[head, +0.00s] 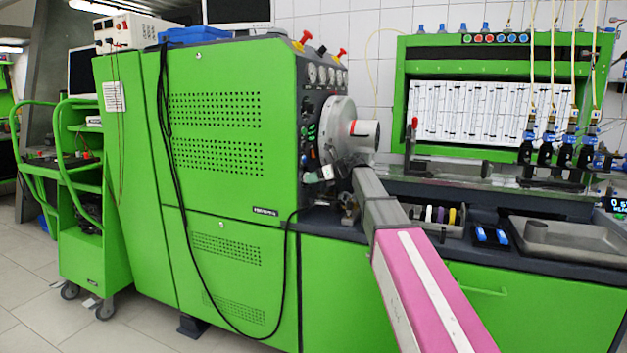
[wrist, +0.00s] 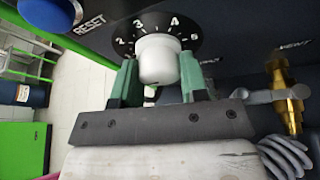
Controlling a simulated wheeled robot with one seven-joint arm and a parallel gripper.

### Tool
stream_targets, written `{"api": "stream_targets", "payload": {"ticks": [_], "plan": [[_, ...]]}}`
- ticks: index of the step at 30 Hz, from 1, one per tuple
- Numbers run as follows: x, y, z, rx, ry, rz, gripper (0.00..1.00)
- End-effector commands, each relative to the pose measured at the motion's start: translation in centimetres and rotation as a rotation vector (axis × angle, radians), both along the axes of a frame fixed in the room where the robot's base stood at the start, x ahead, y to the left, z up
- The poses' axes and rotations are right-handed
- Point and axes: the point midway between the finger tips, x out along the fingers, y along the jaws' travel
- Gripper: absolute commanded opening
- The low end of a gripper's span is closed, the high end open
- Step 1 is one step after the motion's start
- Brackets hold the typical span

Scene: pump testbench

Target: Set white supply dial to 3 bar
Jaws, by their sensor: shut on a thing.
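The white supply dial (wrist: 158,62) is in the upper middle of the wrist view, in front of a round black scale (wrist: 190,27) on a dark panel. The numbers 2, 3, 4 and 5 show around its top edge. I cannot clearly make out which number the dial points to. My gripper (wrist: 158,80) has its two green fingers on either side of the dial and is shut on it. In the head view the dial cannot be told apart among the controls on the side of the green testbench (head: 225,130), where my arm reaches.
A blue button marked RESET (wrist: 52,12) is at the upper left of the wrist view. A brass fitting (wrist: 286,95) with a hose stands close on the right. In the head view, a large round metal flange (head: 338,130) juts out near my arm's end.

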Motion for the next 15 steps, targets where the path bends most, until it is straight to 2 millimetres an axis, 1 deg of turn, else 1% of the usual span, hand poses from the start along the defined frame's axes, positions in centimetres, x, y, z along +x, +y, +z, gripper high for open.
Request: {"api": "stream_targets", "payload": {"ticks": [9,15], "plan": [[0.05,-0.07,-0.10,0.072,0.203,0.001,0.16],[0.00,-0.06,-0.08,0.100,0.279,0.001,0.16]]}}
